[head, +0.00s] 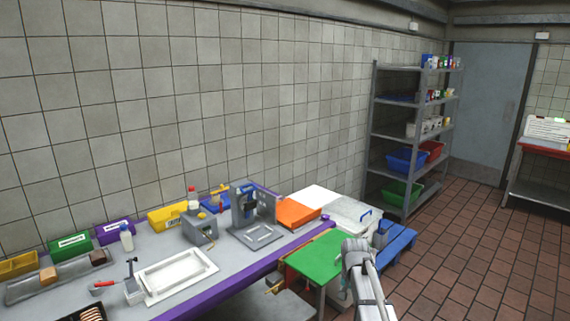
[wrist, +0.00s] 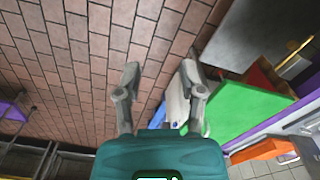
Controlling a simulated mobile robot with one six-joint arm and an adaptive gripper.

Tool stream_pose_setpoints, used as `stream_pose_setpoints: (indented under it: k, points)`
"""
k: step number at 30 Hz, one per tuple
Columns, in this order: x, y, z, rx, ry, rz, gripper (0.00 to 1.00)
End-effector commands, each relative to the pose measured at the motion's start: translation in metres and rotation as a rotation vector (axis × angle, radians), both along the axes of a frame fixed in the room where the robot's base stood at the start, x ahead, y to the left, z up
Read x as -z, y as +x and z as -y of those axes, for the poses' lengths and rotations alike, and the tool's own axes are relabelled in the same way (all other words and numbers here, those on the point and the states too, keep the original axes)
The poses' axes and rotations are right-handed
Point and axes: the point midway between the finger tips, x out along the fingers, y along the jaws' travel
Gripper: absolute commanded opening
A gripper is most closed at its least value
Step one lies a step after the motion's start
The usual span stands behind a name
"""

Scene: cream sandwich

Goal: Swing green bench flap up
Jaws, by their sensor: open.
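The green bench flap (head: 316,256) shows as a flat green panel at the right end of the purple-edged bench (head: 232,272). It looks close to level in the head view, but I cannot tell its exact tilt. In the wrist view the flap (wrist: 240,108) lies to the right of my gripper (wrist: 160,88). My gripper's fingers are spread apart, with nothing between them. In the head view my arm and gripper (head: 354,248) stand just right of the flap and overlap its right side. I cannot tell whether they touch it.
An orange lid (head: 298,213) and a grey press (head: 250,205) stand on the bench. Open brick-coloured floor (head: 450,265) lies to the right.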

Motion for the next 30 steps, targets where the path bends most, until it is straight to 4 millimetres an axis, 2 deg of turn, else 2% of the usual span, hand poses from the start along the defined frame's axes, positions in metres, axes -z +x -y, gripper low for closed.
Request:
stream_pose_setpoints:
  k: [1, 3, 9, 12, 15, 18, 30]
  points:
    - [0.014, -0.033, -0.006, -0.049, -0.001, -0.001, 0.51]
    - [0.023, -0.062, -0.012, -0.122, -0.002, -0.001, 0.51]
    - [0.045, -0.134, -0.027, -0.311, -0.004, -0.002, 0.51]
    - [0.051, -0.158, -0.031, -0.378, -0.004, -0.003, 0.51]
    - [0.055, -0.171, -0.032, -0.423, -0.005, -0.003, 0.51]
    - [0.056, -0.177, -0.034, -0.443, -0.005, -0.003, 0.51]
    - [0.055, -0.176, -0.034, -0.446, -0.005, -0.003, 0.51]
